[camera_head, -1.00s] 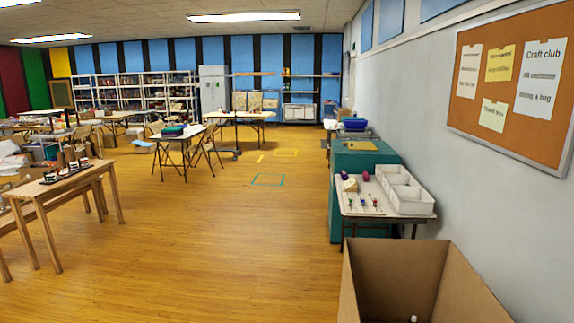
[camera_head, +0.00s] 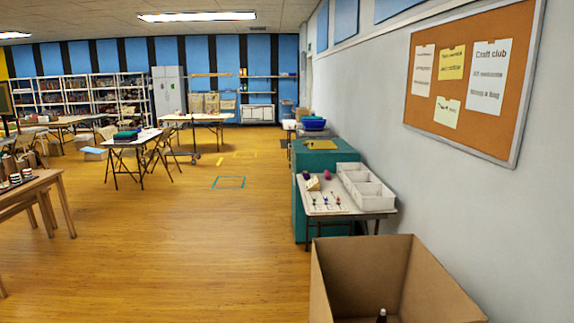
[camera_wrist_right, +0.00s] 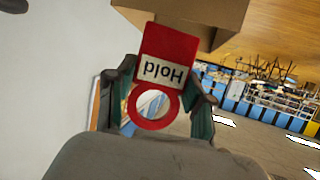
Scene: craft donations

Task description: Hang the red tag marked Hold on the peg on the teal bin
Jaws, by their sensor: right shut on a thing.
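My right gripper (camera_wrist_right: 163,78) is shut on the red tag (camera_wrist_right: 170,43). In the right wrist view the tag has a white panel reading Hold, upside down in the picture, and a ring with an open hole between the two fingers. No bin with a peg can be made out. A large teal block (camera_head: 318,157) stands against the right wall, behind a small table. A small teal object (camera_head: 126,136) lies on a folding table at mid-left. I cannot tell whether either is the teal bin.
A wooden table (camera_head: 38,185) is at left. The floor (camera_head: 170,260) between is clear.

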